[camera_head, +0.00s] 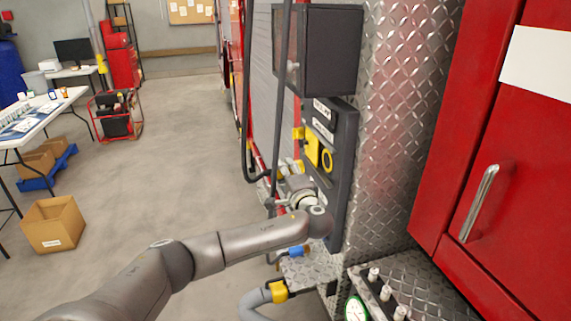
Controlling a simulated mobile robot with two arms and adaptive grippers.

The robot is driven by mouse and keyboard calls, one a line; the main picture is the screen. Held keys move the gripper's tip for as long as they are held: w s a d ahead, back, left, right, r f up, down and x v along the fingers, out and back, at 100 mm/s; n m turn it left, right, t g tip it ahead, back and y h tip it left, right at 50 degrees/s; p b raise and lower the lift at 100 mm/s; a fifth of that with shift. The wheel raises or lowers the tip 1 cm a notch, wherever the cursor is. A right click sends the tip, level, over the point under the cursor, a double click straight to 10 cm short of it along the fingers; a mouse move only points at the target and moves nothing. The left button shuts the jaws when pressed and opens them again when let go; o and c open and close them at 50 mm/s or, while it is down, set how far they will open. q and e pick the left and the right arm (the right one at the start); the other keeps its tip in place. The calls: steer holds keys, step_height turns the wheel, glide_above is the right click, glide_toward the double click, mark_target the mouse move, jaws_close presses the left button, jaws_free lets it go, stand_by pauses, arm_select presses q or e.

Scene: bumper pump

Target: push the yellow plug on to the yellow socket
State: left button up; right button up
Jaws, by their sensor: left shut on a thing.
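The yellow socket (327,160) is a yellow ring on a dark upright panel (342,185) on the side of the truck. A yellow flap (312,148) stands open to its left. My left gripper (288,172) is shut on the yellow plug (283,168), just left of and slightly below the socket. The plug is small and partly hidden by the gripper and wrist. The plug looks apart from the socket, though the exact gap cannot be told. My right gripper is not in view.
A dark box (332,50) juts out above the panel. A black hose (247,120) hangs left of it. Below the arm are a blue fitting (300,250) and a grey hose with a yellow collar (279,291). A red cabinet (500,150) stands right. The floor at left is mostly open.

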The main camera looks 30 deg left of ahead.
mark_target(302, 167)
arm_select(q)
steer(key=shift+w+r, duration=0.15)
steer(key=shift+r, duration=0.3)
steer(key=shift+w, duration=0.1)
steer(key=shift+w+d+f+b, duration=0.1)
steer(key=shift+w+d+b, duration=1.3)
steer(key=shift+w+d, duration=0.25)
steer(key=shift+w+d+b, duration=0.4)
steer(key=shift+w, duration=0.3)
steer(key=shift+d, duration=0.1)
steer(key=shift+w+d, duration=0.15)
steer(key=shift+d, duration=0.05)
steer(key=shift+b, duration=0.45)
